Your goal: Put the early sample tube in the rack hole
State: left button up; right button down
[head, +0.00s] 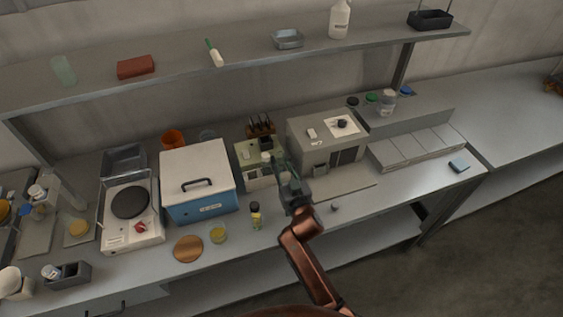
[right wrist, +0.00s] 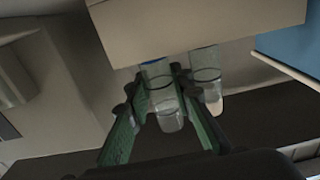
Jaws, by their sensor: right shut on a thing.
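My right gripper (head: 279,163) reaches in over the bench at the green-and-beige unit (head: 245,152) in the head view. In the right wrist view the gripper (right wrist: 157,82) has its green fingers closed around a clear tube (right wrist: 168,112). A second clear tube (right wrist: 207,88) stands beside the right finger. A beige block (right wrist: 195,25) lies just beyond the tubes; I cannot tell whether the held tube touches it. No rack hole can be made out. A small brown rack (head: 260,128) with dark items stands behind the unit. My left gripper is not in view.
A blue box with a white lid (head: 196,170) stands left of the gripper, and a grey instrument (head: 325,145) stands right. A shelf (head: 240,58) runs above the bench.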

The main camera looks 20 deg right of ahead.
jog(key=shift+f, duration=0.6)
jog(key=c, duration=2.2)
grip_release()
jog(key=shift+f, duration=0.1)
jog(key=shift+o, duration=1.1)
jog(key=shift+s+f, duration=0.1)
jog(key=shift+f, duration=0.1)
jog(key=shift+r, duration=0.55)
jog(key=shift+s+p, duration=0.3)
jog(key=s+r+p, duration=0.1)
jog(key=s, duration=1)
jog(key=shift+d, duration=0.2)
